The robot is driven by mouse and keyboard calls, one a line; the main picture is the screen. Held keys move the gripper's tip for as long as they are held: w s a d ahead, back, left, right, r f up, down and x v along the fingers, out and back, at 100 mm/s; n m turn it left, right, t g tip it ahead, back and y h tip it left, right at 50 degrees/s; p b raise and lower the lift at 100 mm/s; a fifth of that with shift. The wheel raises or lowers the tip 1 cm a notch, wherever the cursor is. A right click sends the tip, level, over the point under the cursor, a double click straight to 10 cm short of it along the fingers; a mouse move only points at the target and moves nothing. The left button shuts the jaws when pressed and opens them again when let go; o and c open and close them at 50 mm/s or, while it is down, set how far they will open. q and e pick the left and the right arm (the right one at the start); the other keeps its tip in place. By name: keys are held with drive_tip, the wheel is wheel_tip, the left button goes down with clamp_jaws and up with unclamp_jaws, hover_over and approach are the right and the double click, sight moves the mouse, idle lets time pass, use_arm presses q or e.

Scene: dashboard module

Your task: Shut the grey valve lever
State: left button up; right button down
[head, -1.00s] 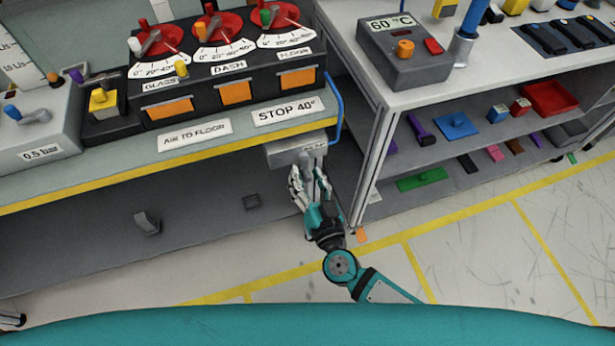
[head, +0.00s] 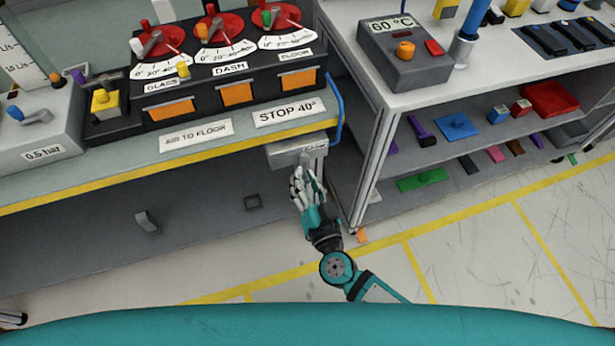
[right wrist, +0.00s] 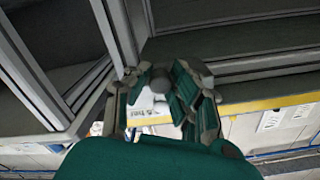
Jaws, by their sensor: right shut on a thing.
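The grey valve lever (head: 305,160) hangs under a grey valve box (head: 290,151) below the bench's front edge, near its right end. My right gripper (head: 304,176) comes up to it from below, with its fingers drawn together on it. In the right wrist view, the lever (right wrist: 161,84) shows as a grey rounded piece between the two fingers of my right gripper (right wrist: 162,92). The fingers hide part of it in the head view. A small dark and pale piece at the lower left edge may be my left gripper (head: 12,319); its jaws cannot be made out.
The bench edge (head: 200,156) with yellow trim lies above the right gripper. A blue curved tube (head: 338,108) is at the bench corner. A white shelf unit (head: 480,90) stands close on the right. The floor in front is open, with yellow lines.

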sight(281, 161)
drive_tip(key=a+r+m, duration=0.1)
drive_tip(key=m, duration=0.3)
drive_tip(key=a+r+m, duration=0.1)
drive_tip(key=m, duration=0.2)
drive_tip(key=s+a+r+m+p, duration=0.1)
drive_tip(key=m, duration=0.3)
drive_tip(key=shift+s+a+m, duration=0.1)
drive_tip(key=shift+a+m, duration=0.2)
drive_tip(key=shift+a, duration=0.05)
drive_tip(key=shift+a+r+m, duration=0.1)
drive_tip(key=shift+r+m, duration=0.4)
drive_tip(key=shift+m, duration=0.65)
drive_tip(key=shift+a+r+m, duration=0.1)
drive_tip(key=shift+r+m, duration=0.35)
drive_tip(key=shift+m, duration=0.7)
drive_tip(key=shift+r, duration=0.1)
drive_tip(key=c, duration=1.2)
unclamp_jaws()
drive_tip(key=shift+s, duration=0.1)
